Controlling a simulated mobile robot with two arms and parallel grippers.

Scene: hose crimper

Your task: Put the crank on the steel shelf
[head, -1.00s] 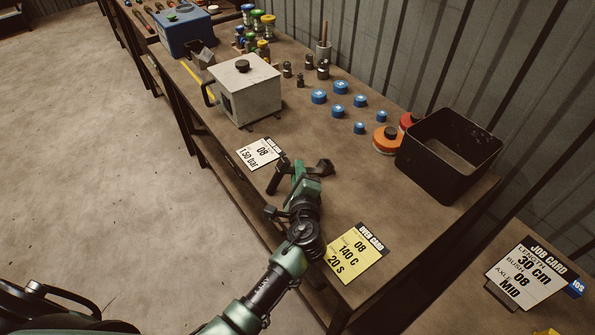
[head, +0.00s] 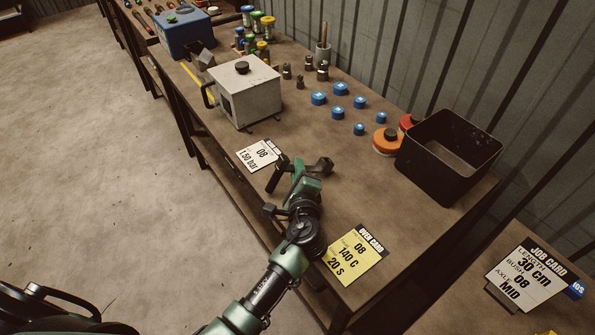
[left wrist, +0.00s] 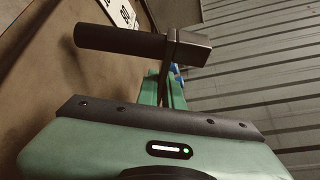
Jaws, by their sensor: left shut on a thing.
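My left gripper (head: 304,180) is shut on the crank and holds it over the near edge of the brown workbench, between the white card and the yellow card. The crank's dark round handle (head: 277,176) sticks out beside the jaws. In the left wrist view the crank (left wrist: 120,40) shows as a black cylindrical grip joined to a square dark block; its lower part is hidden behind the gripper body. I cannot make out a steel shelf for certain in these views. My right gripper is not in view.
The workbench (head: 350,205) holds a grey box machine (head: 245,95), several blue caps, an orange round container (head: 387,141) and a black open bin (head: 450,150). A yellow oven card (head: 355,255) lies near the front. A job card (head: 525,273) stands at right. Open floor lies left.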

